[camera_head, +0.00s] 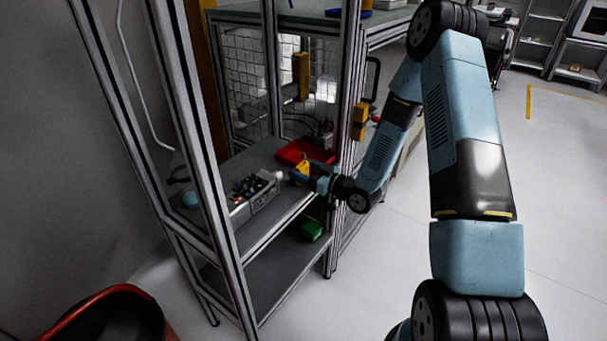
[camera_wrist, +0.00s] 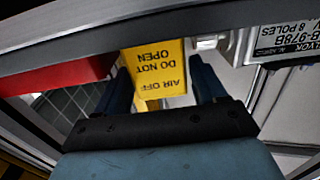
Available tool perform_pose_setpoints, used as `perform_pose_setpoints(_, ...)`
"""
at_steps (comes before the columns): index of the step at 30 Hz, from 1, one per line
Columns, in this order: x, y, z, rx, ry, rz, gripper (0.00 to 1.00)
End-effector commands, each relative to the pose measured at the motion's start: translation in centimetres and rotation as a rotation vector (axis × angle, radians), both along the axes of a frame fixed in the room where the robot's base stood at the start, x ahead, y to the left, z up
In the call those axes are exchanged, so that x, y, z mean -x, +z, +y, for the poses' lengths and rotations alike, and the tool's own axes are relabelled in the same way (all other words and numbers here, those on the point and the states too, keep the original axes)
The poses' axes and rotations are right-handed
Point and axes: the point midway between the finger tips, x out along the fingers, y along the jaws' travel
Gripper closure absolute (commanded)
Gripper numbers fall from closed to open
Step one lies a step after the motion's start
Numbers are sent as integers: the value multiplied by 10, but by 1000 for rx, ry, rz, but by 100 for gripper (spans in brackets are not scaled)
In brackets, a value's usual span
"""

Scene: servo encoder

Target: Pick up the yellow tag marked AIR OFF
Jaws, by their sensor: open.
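The yellow tag (camera_wrist: 155,62) reads AIR OFF, DO NOT OPEN, upside down in the wrist view. In the head view the tag (camera_head: 303,166) shows as a small yellow patch at the shelf, by the red tray. My gripper (camera_wrist: 162,78) is open, with one dark blue finger on each side of the tag's lower part in the picture. The fingers appear apart from the tag's edges. In the head view my gripper (camera_head: 298,177) reaches in from the right at the shelf's front edge. How the tag is held up cannot be seen.
A red tray (camera_head: 289,152) lies just behind the tag; it also shows in the wrist view (camera_wrist: 50,78). A grey valve block (camera_head: 262,196) stands to the left. A green box (camera_head: 311,231) sits below.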

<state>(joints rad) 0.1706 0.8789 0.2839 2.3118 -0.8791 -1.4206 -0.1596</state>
Motion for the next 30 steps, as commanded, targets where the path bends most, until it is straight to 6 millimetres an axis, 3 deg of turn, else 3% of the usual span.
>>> perform_pose_setpoints(5,-14,0,19,1,1,-1,30)
perform_pose_setpoints(13,-16,0,21,0,-1,0,31)
perform_pose_setpoints(25,-16,0,21,0,0,0,69)
perform_pose_setpoints(30,-16,0,21,1,0,-1,69)
